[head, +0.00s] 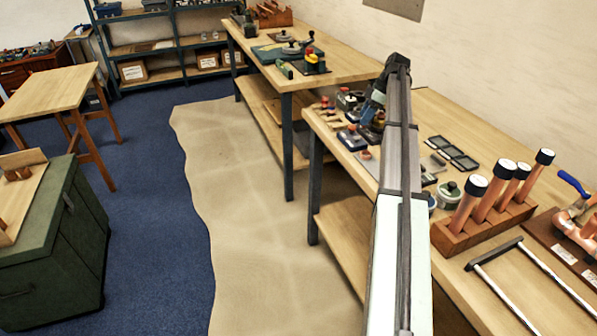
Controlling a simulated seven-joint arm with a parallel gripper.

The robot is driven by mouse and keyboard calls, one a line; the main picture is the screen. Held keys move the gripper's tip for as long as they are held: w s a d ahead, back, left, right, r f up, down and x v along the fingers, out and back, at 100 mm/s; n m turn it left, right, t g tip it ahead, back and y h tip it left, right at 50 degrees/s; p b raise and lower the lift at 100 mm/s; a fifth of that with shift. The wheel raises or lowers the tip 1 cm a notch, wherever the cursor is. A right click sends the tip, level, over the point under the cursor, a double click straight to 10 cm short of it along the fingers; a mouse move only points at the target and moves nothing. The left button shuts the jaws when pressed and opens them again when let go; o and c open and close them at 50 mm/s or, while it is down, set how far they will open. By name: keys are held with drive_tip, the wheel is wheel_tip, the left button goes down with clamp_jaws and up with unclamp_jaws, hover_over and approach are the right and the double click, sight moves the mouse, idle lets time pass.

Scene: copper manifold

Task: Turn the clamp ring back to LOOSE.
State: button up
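My arm reaches away over the near workbench, and my gripper (372,112) is at its far end, angled down over the crowded back left part of that bench. It is small and dark here, so its fingers and anything between them cannot be made out. No clamp ring or LOOSE mark can be told for certain. Small fixtures with coloured knobs (352,138) stand below and left of my gripper. A copper pipe assembly (580,222) with a blue-handled part sits on a brown labelled board at the right edge. My arm hides part of the bench.
A wooden rack (470,235) holds several copper tubes with dark caps. A round grey-green fixture (448,194) stands beside it, and a metal frame (515,280) lies in front. A farther workbench (335,65) carries more fixtures. A green chest (55,235) stands left; the floor between is clear.

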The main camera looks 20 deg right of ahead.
drive_tip(key=m, duration=0.1)
drive_tip(key=w+m, duration=0.1)
drive_tip(key=shift+w+d+m+t+h, duration=0.2)
drive_tip(key=shift+d+m+t+h, duration=0.05)
drive_tip(key=shift+m+t+h, duration=0.15)
drive_tip(key=m, duration=0.1)
drive_tip(key=w+d+m+h, duration=0.1)
drive_tip(key=m, duration=0.1)
drive_tip(key=shift+w+m+t, duration=0.2)
drive_tip(key=shift+m+t, duration=0.1)
drive_tip(key=shift+t, duration=0.1)
drive_tip(key=shift+d+r+m, duration=0.2)
drive_tip(key=shift+r+m, duration=0.05)
drive_tip(key=shift+m, duration=0.05)
drive_tip(key=v, duration=1.4)
drive_tip(key=w+a+f, duration=0.4)
drive_tip(key=a+f, duration=0.4)
drive_tip(key=a, duration=0.2)
drive_tip(key=w+a+f, duration=0.5)
drive_tip(key=a+f, duration=0.4)
drive_tip(key=a, duration=0.1)
drive_tip(key=s+a+f, duration=0.2)
drive_tip(key=a+f, duration=0.3)
drive_tip(key=f, duration=0.3)
drive_tip(key=s+a+f+g, duration=0.1)
drive_tip(key=s+a+f, duration=0.2)
drive_tip(key=a+f, duration=0.2)
drive_tip(key=shift+f+m+g+y, duration=0.3)
drive_tip(key=shift+f+m, duration=0.1)
drive_tip(key=shift+f, duration=1.35)
